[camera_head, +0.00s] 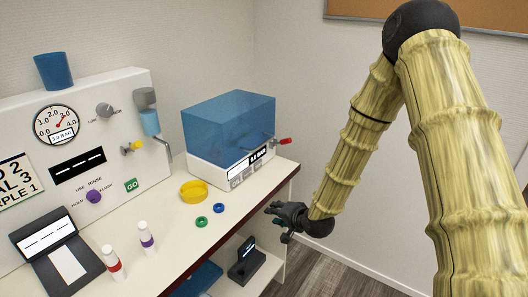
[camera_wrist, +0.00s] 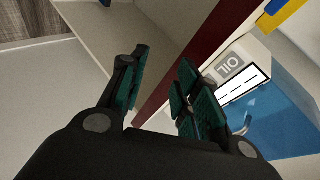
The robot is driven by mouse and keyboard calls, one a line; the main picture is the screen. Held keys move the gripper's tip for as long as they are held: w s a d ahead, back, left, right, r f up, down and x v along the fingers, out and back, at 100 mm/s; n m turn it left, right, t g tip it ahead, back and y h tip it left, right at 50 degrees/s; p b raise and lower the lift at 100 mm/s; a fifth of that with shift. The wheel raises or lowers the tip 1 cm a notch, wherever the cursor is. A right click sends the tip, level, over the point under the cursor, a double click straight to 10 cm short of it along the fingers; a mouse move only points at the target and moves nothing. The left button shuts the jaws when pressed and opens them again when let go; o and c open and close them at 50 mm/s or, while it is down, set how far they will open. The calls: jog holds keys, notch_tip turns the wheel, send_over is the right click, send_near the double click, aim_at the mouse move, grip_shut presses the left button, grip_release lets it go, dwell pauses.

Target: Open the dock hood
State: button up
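The blue see-through hood (camera_head: 225,118) sits down over the white dock base (camera_head: 207,174) at the back corner of the counter, and looks closed. A thin lever with a red tip (camera_head: 285,141) sticks out at its right side. My gripper (camera_head: 279,216) is in front of and below the dock, just off the counter's front edge. In the wrist view my gripper (camera_wrist: 163,60) is open, with nothing between its fingers. The blue hood (camera_wrist: 282,115) and part of the dock's front panel (camera_wrist: 228,68) show there to the right, turned sideways.
The counter's dark red edge (camera_head: 219,238) runs beside my gripper. A yellow ring (camera_head: 183,191), green ring (camera_head: 201,222) and blue ring (camera_head: 219,208) lie before the dock. A black device (camera_head: 246,262) stands on the lower shelf. A white gauge panel (camera_head: 100,150) stands at left.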

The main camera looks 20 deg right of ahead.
aim_at(265, 144)
jog(key=w+d+r+m+t+y+b, duration=0.1)
jog(key=w+d+r+m+t, duration=0.1)
jog(key=w+r, duration=0.5)
jog(key=w+d+r+m+t, duration=0.2)
jog(key=w+r, duration=0.1)
jog(key=r, duration=0.8)
jog(key=p+x, duration=0.2)
jog(key=x, duration=0.8)
jog(key=shift+w+a, duration=0.1)
jog(key=shift+w, duration=0.2)
jog(key=shift+c, duration=0.5)
jog(key=shift+f, duration=0.1)
grip_shut()
